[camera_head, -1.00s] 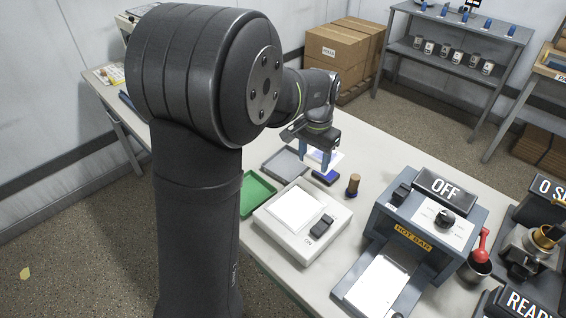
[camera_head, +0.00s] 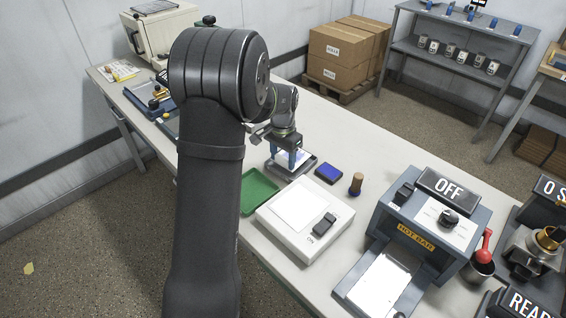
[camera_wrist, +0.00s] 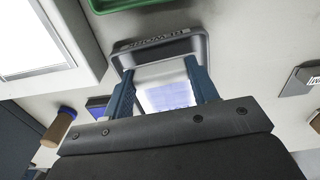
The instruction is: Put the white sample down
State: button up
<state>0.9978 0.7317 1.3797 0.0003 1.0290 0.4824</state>
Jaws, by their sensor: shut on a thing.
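My gripper (camera_head: 287,158) points down over the grey tray (camera_head: 312,166), behind the white device with the bright panel. In the wrist view, its two blue fingers (camera_wrist: 163,85) are shut on the white sample (camera_wrist: 158,73), a flat white sheet with a pale bluish-violet patch. The sample lies between the fingers, its far end at the grey tray's opening (camera_wrist: 187,47). In the head view the sample is mostly hidden by the fingers. I cannot tell whether it touches the tray floor.
A green tray (camera_head: 259,193) is left of the white device (camera_head: 280,233). A blue pad (camera_head: 329,173) and a wooden-handled stamp (camera_head: 356,184) stand right of the grey tray. The hot bar machine (camera_head: 418,226) is farther right. Bare table lies behind the pad.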

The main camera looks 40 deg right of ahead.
jog(key=shift+f, duration=1.2)
jog(key=shift+f, duration=0.15)
jog(key=o, duration=0.9)
jog(key=shift+o, duration=0.2)
notch_tip(320, 180, up, 12)
notch_tip(320, 180, down, 12)
jog(key=shift+f, duration=0.1)
jog(key=shift+r, duration=2.05)
